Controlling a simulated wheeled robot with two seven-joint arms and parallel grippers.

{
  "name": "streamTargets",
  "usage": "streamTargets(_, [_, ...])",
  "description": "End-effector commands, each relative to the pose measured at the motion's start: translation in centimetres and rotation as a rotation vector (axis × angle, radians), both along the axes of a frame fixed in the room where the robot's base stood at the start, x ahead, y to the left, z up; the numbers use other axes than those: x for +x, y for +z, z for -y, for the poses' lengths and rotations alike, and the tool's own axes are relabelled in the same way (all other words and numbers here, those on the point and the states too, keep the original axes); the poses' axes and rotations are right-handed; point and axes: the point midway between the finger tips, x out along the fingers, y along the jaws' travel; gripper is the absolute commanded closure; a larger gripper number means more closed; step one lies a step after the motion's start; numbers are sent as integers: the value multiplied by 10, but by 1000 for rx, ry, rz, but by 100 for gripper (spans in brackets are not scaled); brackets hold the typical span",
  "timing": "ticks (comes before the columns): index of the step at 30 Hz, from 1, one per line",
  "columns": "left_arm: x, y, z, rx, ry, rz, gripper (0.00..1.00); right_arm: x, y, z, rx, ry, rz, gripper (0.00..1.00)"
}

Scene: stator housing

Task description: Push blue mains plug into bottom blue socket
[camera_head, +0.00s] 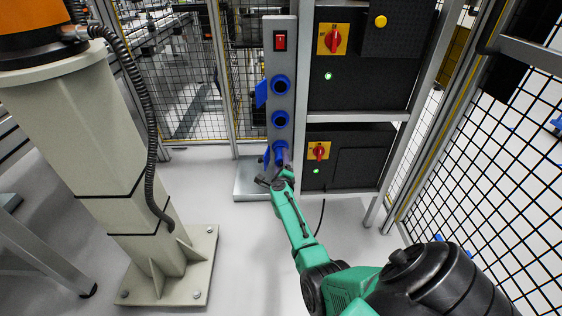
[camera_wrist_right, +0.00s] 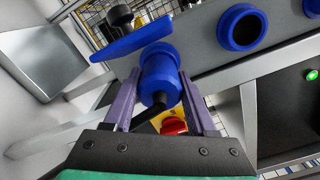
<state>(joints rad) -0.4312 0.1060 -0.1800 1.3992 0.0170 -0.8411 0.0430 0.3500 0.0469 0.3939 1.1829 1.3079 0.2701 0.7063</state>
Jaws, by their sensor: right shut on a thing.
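The blue mains plug (camera_wrist_right: 160,82) sits between the two fingers of my right gripper (camera_wrist_right: 153,104), which is shut on it; a black cable leaves its rear. In the head view my right gripper (camera_head: 281,177) is at the bottom blue socket (camera_head: 279,149), low on the grey panel. The plug's front is lined up with that socket and appears to meet it. The plug hides the socket's mouth in the wrist view, so I cannot tell how deep it sits. The socket's blue lid (camera_wrist_right: 132,40) stands open beside it. My left gripper is not in view.
The grey panel (camera_head: 269,101) also carries a middle socket (camera_head: 280,119), a top socket (camera_head: 280,85) and a red switch (camera_head: 280,41). Black cabinets (camera_head: 358,68) with red knobs stand to its right. A beige robot pedestal (camera_head: 110,135) stands at left, with clear floor between.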

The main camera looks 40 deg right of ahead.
Motion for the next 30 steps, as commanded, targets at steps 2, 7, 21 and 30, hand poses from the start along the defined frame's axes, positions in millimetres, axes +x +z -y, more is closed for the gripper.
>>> streamTargets(2, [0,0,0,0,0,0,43,0,1,0,-1,0,2,100])
streamTargets(7, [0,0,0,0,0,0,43,0,1,0,-2,0,1,100])
streamTargets(21, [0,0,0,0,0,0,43,0,1,0,-1,-1,0,8])
streamTargets(30, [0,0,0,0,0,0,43,0,0,0,-1,0,-1,0])
